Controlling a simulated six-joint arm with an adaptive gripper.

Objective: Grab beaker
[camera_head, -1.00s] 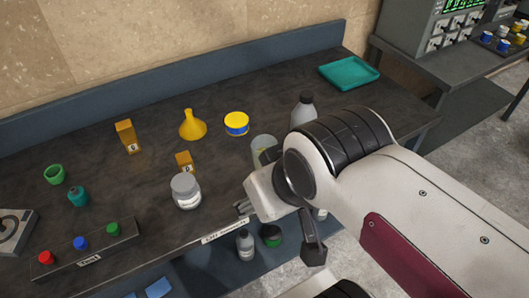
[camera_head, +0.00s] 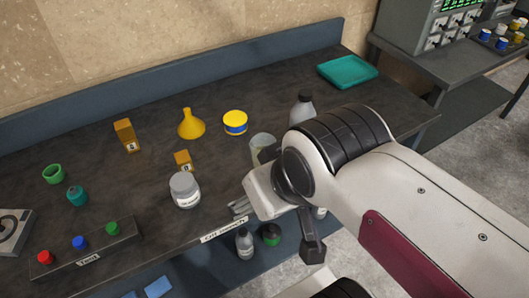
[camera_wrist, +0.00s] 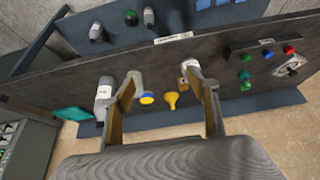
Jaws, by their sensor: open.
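The clear glass beaker (camera_head: 260,143) stands upright on the dark bench, partly hidden behind my wrist in the head view. In the wrist view only a strip of the beaker (camera_wrist: 138,78) shows beside my left-hand finger. My gripper (camera_head: 239,207) is over the bench's front edge, nearer the front than the beaker and apart from it. In the wrist view my gripper (camera_wrist: 168,92) is open, with nothing held between its fingers.
A white jar (camera_head: 185,191) stands left of my gripper, and a grey bottle (camera_head: 302,108) behind my wrist. A small orange box (camera_head: 183,161), a yellow funnel (camera_head: 191,124) and a yellow tin (camera_head: 235,123) stand farther back. A teal tray (camera_head: 347,71) lies far right.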

